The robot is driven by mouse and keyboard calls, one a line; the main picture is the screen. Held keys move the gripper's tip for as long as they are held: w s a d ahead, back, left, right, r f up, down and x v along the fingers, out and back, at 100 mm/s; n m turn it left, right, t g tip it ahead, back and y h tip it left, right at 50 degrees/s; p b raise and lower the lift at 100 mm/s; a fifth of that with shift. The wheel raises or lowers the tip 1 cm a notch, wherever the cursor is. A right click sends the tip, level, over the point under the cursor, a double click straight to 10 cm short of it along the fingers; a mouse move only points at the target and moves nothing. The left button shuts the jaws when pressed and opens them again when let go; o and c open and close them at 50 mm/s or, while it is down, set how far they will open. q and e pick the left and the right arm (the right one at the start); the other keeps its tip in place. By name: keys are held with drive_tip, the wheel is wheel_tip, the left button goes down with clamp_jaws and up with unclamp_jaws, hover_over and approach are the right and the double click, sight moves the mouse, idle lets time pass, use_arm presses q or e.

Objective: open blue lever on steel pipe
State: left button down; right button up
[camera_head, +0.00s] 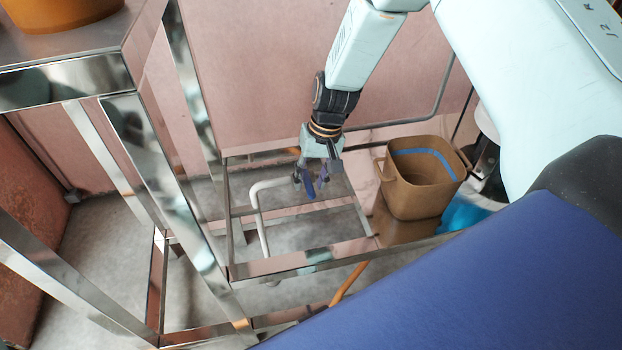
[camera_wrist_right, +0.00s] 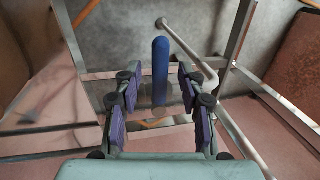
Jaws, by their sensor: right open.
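The blue lever (camera_wrist_right: 161,72) stands between the two open fingers of my right gripper (camera_wrist_right: 160,105) in the right wrist view. Clear gaps show on both sides of it. In the head view the lever (camera_head: 309,187) shows just below my right gripper (camera_head: 311,180), with its upper part hidden by the fingers. The pale steel pipe (camera_head: 258,208) bends down from beside the lever; it also shows in the right wrist view (camera_wrist_right: 188,47). The joint of lever and pipe is partly hidden. My left gripper is not in view.
A steel frame (camera_head: 300,263) surrounds the pipe, with bars close to my right gripper. A brown bin (camera_head: 418,200) with a blue stripe stands to the right. A steel table (camera_head: 75,50) with an orange pot (camera_head: 60,14) is at the upper left.

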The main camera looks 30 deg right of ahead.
drive_tip(key=shift+w, duration=0.1)
drive_tip(key=shift+c, duration=0.2)
drive_tip(key=c, duration=0.3)
clamp_jaws()
